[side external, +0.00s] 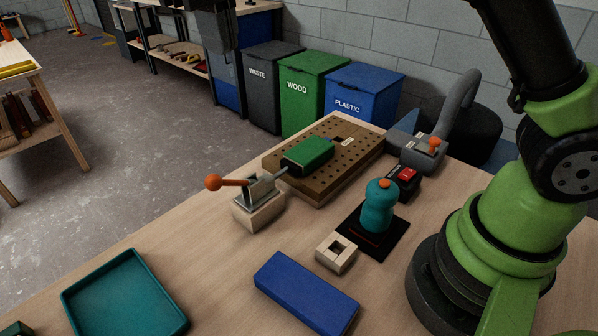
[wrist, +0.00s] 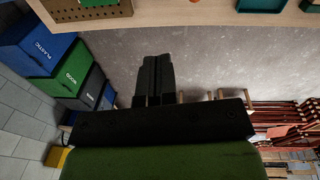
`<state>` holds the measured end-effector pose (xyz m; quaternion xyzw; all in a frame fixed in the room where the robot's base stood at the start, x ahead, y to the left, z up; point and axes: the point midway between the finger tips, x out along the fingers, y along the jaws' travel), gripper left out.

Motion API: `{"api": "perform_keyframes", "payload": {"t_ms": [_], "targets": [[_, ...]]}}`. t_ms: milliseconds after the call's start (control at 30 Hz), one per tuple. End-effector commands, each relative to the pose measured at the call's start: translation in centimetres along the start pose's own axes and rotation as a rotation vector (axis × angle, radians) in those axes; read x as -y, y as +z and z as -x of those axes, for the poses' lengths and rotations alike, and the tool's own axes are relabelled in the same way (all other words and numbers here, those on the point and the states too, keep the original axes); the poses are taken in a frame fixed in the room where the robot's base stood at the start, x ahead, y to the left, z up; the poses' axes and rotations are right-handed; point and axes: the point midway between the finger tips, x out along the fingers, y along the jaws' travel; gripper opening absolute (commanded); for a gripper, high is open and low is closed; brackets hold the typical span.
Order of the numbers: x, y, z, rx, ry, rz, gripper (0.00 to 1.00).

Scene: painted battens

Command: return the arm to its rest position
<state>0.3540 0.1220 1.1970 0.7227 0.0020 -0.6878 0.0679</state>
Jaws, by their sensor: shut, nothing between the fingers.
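My gripper (wrist: 157,62) shows in the wrist view with its two black fingers together and nothing between them. In the side external view, the dark gripper end (side external: 222,42) hangs at the top edge, in front of the shelving and well above the floor. It is clear of the workbench (side external: 200,290) and touches nothing there. My arm's base and lower links stand at the right of that view; the links between base and gripper are out of frame.
On the bench are a green block (side external: 308,154) on a perforated board (side external: 356,149), an orange-knobbed clamp (side external: 259,213), a teal tool (side external: 378,210), a blue block (side external: 305,293), a pale square block (side external: 336,262) and a teal tray (side external: 125,300). Bins (side external: 302,92) stand behind.

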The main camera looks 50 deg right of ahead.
Motion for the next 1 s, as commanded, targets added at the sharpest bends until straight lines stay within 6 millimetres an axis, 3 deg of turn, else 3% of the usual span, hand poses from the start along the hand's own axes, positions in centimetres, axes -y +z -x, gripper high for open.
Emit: {"api": "perform_keyframes", "payload": {"t_ms": [33, 133, 367, 500, 700, 1000], "targets": [[-1.4, 1.2, 1.4, -0.03, -0.023, -0.018, 0.0], [-3.3, 3.6, 3.2, -0.09, -0.069, -0.053, 0.0], [-6.3, 10.6, 4.9, -0.244, -0.179, -0.17, 0.0], [-7.2, 15.1, 4.3, -0.349, -0.243, -0.268, 0.0], [-7.5, 19.9, 2.0, -0.479, -0.31, -0.401, 0.0], [-7.4, 21.9, 0.3, -0.543, -0.338, -0.475, 0.0]]}}
